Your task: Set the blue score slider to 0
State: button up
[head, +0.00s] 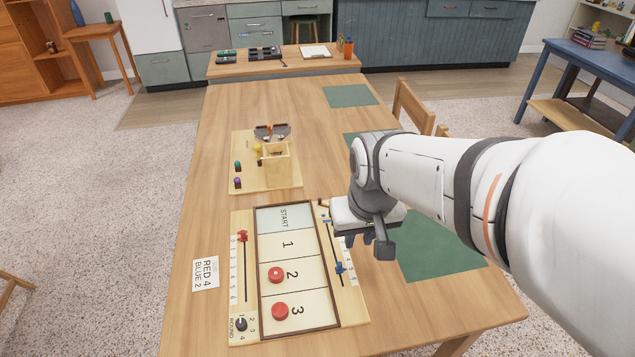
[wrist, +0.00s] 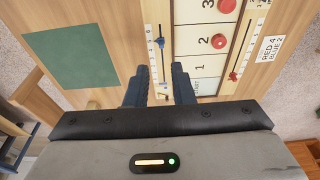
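The score board (head: 262,325) lies on the table with START, 1, 2 and 3 spaces. The blue score slider (head: 340,268) sits toward the near end of its slot on the board's right side; its exact number is too small to read. It also shows in the wrist view (wrist: 160,42), ahead of the fingers and in line with the gap between them. My gripper (head: 367,239) is above the table just right of the slot's far part. In the wrist view my gripper (wrist: 159,78) is open and empty, apart from the slider.
The red slider (head: 243,236) is on the board's left side. Two red pucks (head: 280,311) lie on spaces 2 and 3. A card (head: 206,273) reads RED 4, BLUE 2. A wooden tray (head: 248,178) with small items stands beyond. A green mat (head: 440,255) lies right.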

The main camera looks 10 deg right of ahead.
jog(key=w+f+g, duration=0.1)
jog(key=w+f, duration=0.6)
jog(key=g, duration=0.1)
send_over(340, 263)
notch_tip(340, 263, down, 9)
jog(key=shift+s+a+r+p, duration=0.1)
jog(key=shift+p, duration=0.25)
notch_tip(340, 263, down, 8)
jog(key=shift+f, duration=0.15)
grip_shut()
